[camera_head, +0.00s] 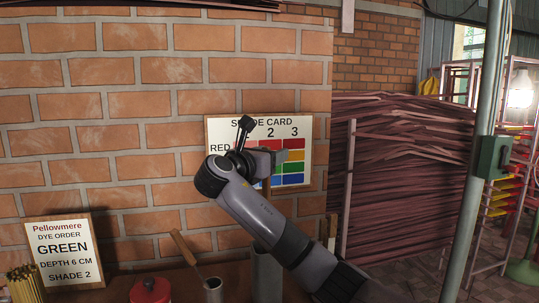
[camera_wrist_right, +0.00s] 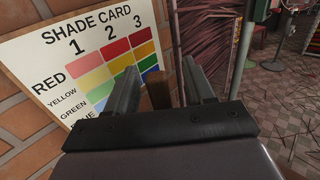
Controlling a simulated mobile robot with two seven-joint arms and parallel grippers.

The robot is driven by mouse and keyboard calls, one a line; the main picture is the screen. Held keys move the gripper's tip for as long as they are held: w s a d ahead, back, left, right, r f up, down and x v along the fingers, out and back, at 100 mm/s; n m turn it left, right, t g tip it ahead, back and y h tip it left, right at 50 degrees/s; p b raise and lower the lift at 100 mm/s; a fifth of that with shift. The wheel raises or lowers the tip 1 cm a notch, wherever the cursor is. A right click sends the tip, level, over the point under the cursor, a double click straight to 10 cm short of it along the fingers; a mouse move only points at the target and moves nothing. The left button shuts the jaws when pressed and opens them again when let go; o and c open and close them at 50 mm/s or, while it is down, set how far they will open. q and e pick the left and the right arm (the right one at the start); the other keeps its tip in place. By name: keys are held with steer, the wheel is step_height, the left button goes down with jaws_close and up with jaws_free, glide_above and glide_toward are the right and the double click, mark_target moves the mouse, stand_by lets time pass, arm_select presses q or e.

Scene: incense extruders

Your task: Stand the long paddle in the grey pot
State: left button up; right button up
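My right arm reaches up from the lower right in the head view, and its gripper (camera_head: 282,158) is in front of the shade card. In the right wrist view the two fingers (camera_wrist_right: 163,75) are spread apart. A brown wooden piece (camera_wrist_right: 158,95) shows between them with a gap on each side; I cannot tell whether it is the long paddle. A tall grey pot (camera_head: 266,277) stands below, partly behind my arm. A wooden-handled tool (camera_head: 185,247) leans in a small grey can (camera_head: 213,290). Upright wooden ends (camera_head: 329,232) show beside my forearm. My left gripper is not in view.
The shade card (camera_head: 220,135) is against the brick wall. A dye order card (camera_head: 64,253) reads green, depth 6 cm, shade 2. A red lidded pot (camera_head: 150,290) and a bundle of sticks (camera_head: 22,283) stand at lower left. A pole (camera_head: 475,190) stands at right.

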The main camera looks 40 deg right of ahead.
steer(key=v, duration=0.7)
stand_by(0.3)
steer(key=shift+a+r, duration=0.1)
stand_by(0.7)
